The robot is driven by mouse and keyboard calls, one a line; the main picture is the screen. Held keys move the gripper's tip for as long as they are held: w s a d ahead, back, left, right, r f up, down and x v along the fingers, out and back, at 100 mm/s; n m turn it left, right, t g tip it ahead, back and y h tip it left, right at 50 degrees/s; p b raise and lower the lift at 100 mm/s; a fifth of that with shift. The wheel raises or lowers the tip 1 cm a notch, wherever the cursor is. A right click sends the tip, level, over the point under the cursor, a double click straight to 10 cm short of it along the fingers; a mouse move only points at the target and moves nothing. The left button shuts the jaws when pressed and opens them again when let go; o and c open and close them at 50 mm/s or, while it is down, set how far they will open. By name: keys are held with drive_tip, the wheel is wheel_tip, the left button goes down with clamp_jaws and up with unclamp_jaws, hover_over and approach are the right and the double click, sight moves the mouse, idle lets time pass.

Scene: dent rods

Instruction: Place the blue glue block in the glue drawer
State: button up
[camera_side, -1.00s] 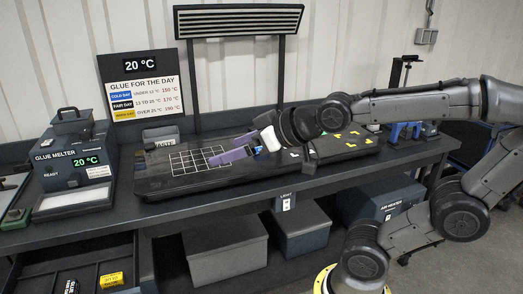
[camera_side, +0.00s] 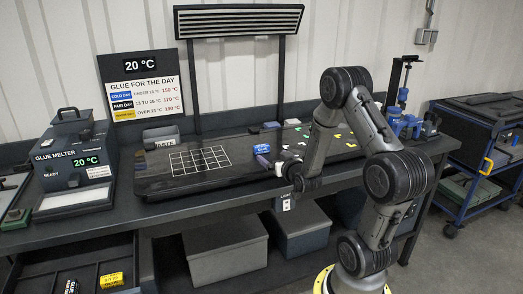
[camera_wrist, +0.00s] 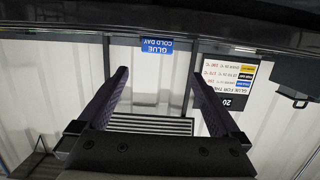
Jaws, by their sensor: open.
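The blue glue block (camera_side: 261,148) rests on the dark work surface, right of the white grid. In the wrist view the block (camera_wrist: 160,46) appears upside down, centred beyond the fingertips, its label reading GLUE COLD DAY. My gripper (camera_wrist: 161,70) is open and empty, its purple fingers wide apart and pointing at the block. In the side view my gripper (camera_side: 265,162) is low, just in front of the block, mostly hidden by my arm. The open glue drawer (camera_side: 35,270) is at lower left and holds a yellow block (camera_side: 111,280) and a black block (camera_side: 72,286).
The glue melter (camera_side: 75,160) stands at the left of the bench, showing 20 °C. A dark panel with a white grid (camera_side: 200,160) lies left of my gripper. A blue clamp stand (camera_side: 402,120) is at the right. Grey bins (camera_side: 228,255) sit below the bench.

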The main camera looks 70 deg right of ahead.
sight(262, 146)
drive_tip(key=x, duration=0.8)
drive_tip(key=shift+w+d, duration=0.1)
drive_tip(key=shift+d, duration=0.05)
drive_tip(key=shift+x, duration=2.65)
drive_tip(key=shift+d+f, duration=0.1)
drive_tip(key=c, duration=1.4)
drive_tip(key=shift+s+r, duration=0.1)
drive_tip(key=shift+r, duration=0.8)
drive_tip(key=shift+s+r, duration=0.15)
drive_tip(key=shift+r, duration=0.75)
drive_tip(key=s+a+r, duration=0.9)
drive_tip(key=s+a, duration=0.1)
drive_tip(key=w+a+f+n+t+y, duration=0.1)
drive_tip(key=w+a+f+n+y, duration=0.1)
drive_tip(key=w+a+f, duration=0.35)
drive_tip(key=w+a+f+n+t+y, duration=0.2)
drive_tip(key=a+f+y, duration=0.1)
drive_tip(key=a, duration=0.6)
drive_tip(key=w+a+f+n+t+y, duration=0.1)
drive_tip(key=w+a+f+n+y, duration=0.1)
drive_tip(key=w+a+f, duration=0.35)
drive_tip(key=a+f+n+y, duration=0.2)
drive_tip(key=a+n+y, duration=0.15)
drive_tip(key=a, duration=0.95)
drive_tip(key=shift+m+t+y, duration=0.25)
drive_tip(key=shift+t, duration=0.15)
drive_tip(key=s+f, duration=0.4)
drive_tip(key=f, duration=0.1)
drive_tip(key=shift+s+d, duration=0.25)
drive_tip(key=shift+s, duration=0.15)
